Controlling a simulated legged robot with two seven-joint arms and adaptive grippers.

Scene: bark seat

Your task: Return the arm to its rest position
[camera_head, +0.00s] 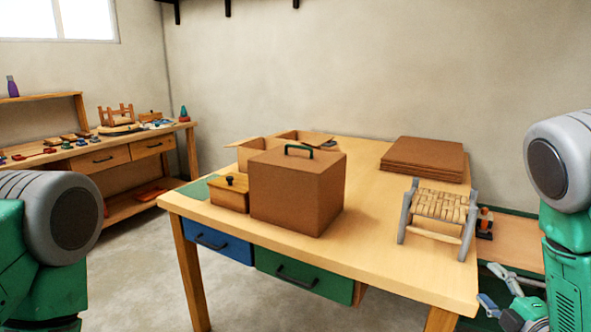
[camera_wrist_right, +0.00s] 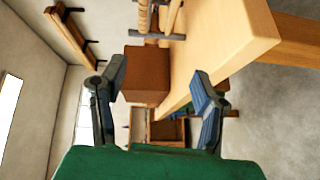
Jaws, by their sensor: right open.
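My right gripper (camera_head: 508,308) is low at the right edge of the head view, beside the table's right front corner and below its top. In the right wrist view the same gripper (camera_wrist_right: 160,95) is open, with its two fingers apart and nothing between them. The head view shows my right arm at the right edge, with the gripper apart from the table. My left shoulder shows at the left edge of the head view, but my left gripper is not in view.
The wooden table (camera_head: 400,275) carries a brown box with a green handle (camera_head: 298,190), a small wooden box (camera_head: 229,194), an open carton (camera_head: 252,150), stacked brown sheets (camera_head: 424,157) and a woven stool (camera_head: 438,208). A workbench (camera_head: 130,152) stands at the left wall.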

